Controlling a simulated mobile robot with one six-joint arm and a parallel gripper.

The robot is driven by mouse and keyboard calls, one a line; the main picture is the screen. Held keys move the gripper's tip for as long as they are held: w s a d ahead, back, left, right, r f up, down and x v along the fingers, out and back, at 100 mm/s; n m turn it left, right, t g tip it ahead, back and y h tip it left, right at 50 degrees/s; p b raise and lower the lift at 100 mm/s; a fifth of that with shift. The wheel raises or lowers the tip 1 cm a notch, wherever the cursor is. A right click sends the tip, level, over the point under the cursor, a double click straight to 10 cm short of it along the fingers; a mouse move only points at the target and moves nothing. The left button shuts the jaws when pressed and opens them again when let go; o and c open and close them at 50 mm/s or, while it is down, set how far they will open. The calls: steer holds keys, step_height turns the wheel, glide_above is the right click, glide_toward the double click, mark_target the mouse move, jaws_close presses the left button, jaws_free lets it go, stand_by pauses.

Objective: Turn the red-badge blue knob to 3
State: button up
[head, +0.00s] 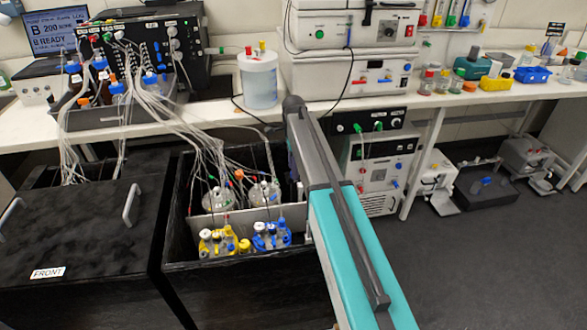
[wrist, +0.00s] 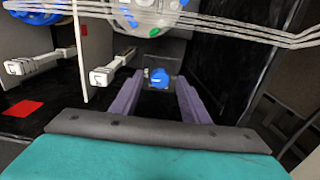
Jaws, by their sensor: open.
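My gripper (wrist: 159,92) is open, with one purple finger to each side of the knob. I cannot tell whether the fingertips touch it. A flat red patch (wrist: 22,108) lies on the dark surface at the left, away from this knob; I cannot tell whether it is the badge. No scale number is readable. In the head view my arm reaches into the open black box (head: 180,225), and it hides most of my gripper.
Two white rod-like fittings (wrist: 112,68) and a pale upright panel (wrist: 83,50) stand left of my fingers. Clear tubes cross above. In the head view, vessels with yellow (head: 217,241) and blue caps (head: 270,236) stand in the box beside my arm.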

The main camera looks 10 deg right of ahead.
steer(key=shift+f, duration=0.55)
steer(key=shift+c, duration=0.3)
jaws_close()
